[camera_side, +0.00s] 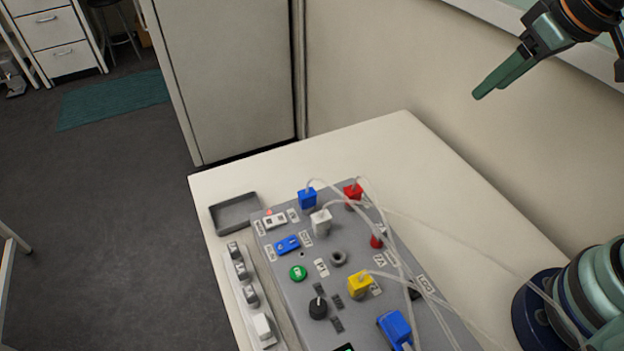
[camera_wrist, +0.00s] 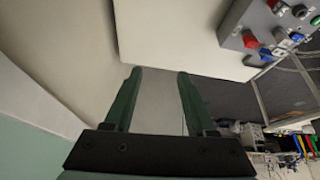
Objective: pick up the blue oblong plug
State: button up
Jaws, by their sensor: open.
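A blue oblong plug (camera_side: 395,328) with a pale cable sits at the lower right of the grey panel (camera_side: 272,222) in the side view. A smaller, blockier blue plug (camera_side: 307,198) stands near the panel's far edge; a white plug (camera_side: 321,222) is beside it. My gripper (camera_side: 479,95) is high at the upper right of the side view, well apart from the panel and every plug. In the wrist view my gripper (camera_wrist: 159,74) shows two green fingers spread apart with nothing between them. In that view the panel is at the upper right, away from the fingers.
Red (camera_side: 353,193) and yellow (camera_side: 360,285) plugs stand on the panel, with thin pale cables looping across its right side. A grey tray (camera_side: 236,213) and a strip with several grey-white blocks (camera_side: 251,298) lie left. The white table (camera_side: 400,150) is bare at the back.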

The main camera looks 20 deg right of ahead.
jog(key=w+a+r+n+g, duration=0.1)
jog(key=w+a+n+g, duration=0.1)
jog(key=w+a+n, duration=0.3)
jog(key=w+a+n+g, duration=0.1)
jog(key=a+n, duration=0.2)
jog(key=a, duration=0.4)
jog(key=n+g, duration=0.2)
jog(key=n, duration=0.7)
send_over(307, 193)
notch_tip(307, 193, down, 6)
notch_tip(307, 193, down, 11)
jog(key=shift+f, duration=0.1)
grip_shut()
